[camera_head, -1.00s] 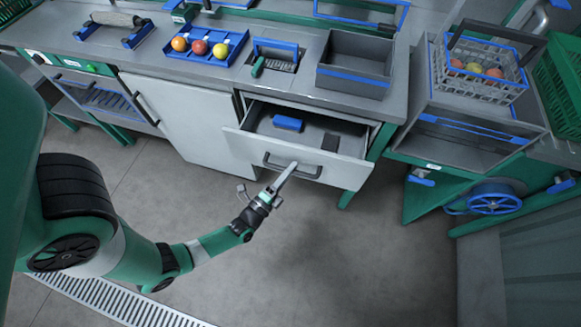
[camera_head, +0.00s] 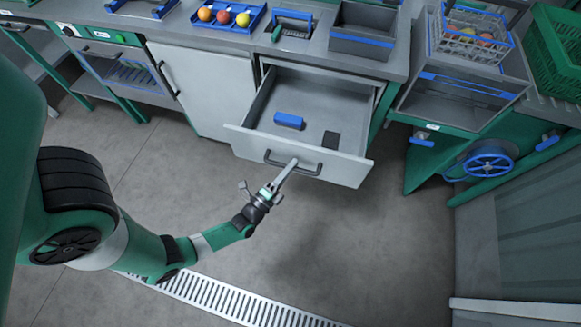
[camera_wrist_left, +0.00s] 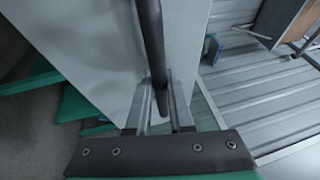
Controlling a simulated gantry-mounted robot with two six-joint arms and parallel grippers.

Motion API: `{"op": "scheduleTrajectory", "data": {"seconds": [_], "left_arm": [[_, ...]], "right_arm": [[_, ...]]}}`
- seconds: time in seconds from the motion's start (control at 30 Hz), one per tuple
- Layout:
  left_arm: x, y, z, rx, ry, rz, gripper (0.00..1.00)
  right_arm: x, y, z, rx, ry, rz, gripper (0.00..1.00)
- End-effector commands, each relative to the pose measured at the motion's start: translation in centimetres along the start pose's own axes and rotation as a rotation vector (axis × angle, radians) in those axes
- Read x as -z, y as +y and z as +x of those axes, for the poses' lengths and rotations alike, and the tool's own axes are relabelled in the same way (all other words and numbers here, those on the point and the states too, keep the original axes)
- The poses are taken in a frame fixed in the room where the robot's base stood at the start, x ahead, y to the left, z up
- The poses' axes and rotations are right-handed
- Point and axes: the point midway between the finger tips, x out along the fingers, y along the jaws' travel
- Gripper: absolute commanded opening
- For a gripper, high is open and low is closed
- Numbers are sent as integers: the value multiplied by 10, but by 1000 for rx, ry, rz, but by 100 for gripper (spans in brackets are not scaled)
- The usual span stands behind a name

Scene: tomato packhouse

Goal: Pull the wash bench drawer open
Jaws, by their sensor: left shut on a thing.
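The wash bench drawer (camera_head: 333,166) stands well out from the bench, its grey front panel facing me. In the left wrist view the handle (camera_wrist_left: 152,40) runs between the two fingers (camera_wrist_left: 160,100). A blue block (camera_head: 289,120) and a flat dark piece (camera_head: 331,140) lie inside the drawer. My right gripper is not in view.
A blue tray with several round fruits (camera_head: 224,17) and a grey bin (camera_head: 361,43) stand on the bench top. A cabinet door (camera_head: 205,90) is left of the drawer. A blue handwheel (camera_head: 488,165) is at the right. The floor before the drawer is clear.

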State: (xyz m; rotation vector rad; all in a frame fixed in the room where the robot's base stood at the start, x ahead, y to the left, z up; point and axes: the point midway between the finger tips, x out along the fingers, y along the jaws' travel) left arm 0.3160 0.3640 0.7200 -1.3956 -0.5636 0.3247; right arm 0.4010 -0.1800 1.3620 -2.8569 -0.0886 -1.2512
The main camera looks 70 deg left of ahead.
Motion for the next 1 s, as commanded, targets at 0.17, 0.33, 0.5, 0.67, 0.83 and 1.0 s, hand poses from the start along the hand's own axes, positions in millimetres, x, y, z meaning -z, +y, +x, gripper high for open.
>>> {"op": "scheduleTrajectory", "data": {"seconds": [0.17,0.33,0.5,0.67,0.83,1.0], "left_arm": [[0,0,0,2,-1,0,0],[0,0,0,1,-1,0,29],[0,0,0,0,0,0,50],[0,0,0,0,0,0,50],[1,0,-7,-2,2,0,50],[2,-1,-37,-5,7,0,50]], "right_arm": [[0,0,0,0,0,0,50],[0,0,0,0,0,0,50],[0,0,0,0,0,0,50],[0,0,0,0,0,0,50],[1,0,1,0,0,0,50],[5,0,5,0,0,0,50]]}}
